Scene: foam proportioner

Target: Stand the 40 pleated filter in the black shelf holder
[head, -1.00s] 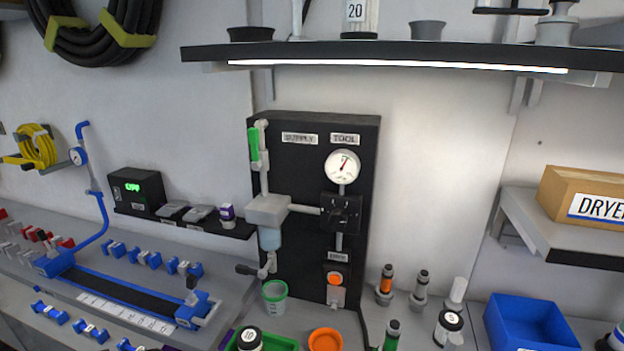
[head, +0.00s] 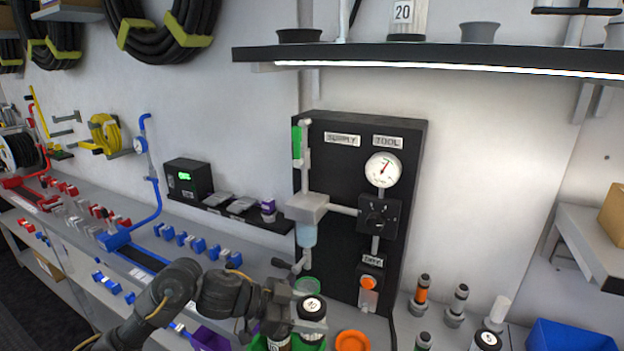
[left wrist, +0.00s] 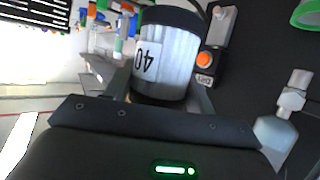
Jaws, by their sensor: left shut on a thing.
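The 40 pleated filter (left wrist: 165,62) is white with dark end caps and a "40" label, which reads upside down in the left wrist view. My left gripper (left wrist: 163,98) is shut on it, with a finger on each side. In the head view the filter (head: 311,309) is low in the middle, round cap label up, in front of the black panel; my left gripper (head: 287,302) is beside it. The black shelf holder (head: 299,36) is a low dark cup at the left end of the upper shelf; its inside is hidden. My right gripper is not in view.
The upper shelf (head: 430,53) also carries a "20" filter (head: 403,18) and a grey holder (head: 480,32). The black panel (head: 340,180) with gauge and piping stands below it. An orange cup (head: 352,341) and several small fittings stand on the bench.

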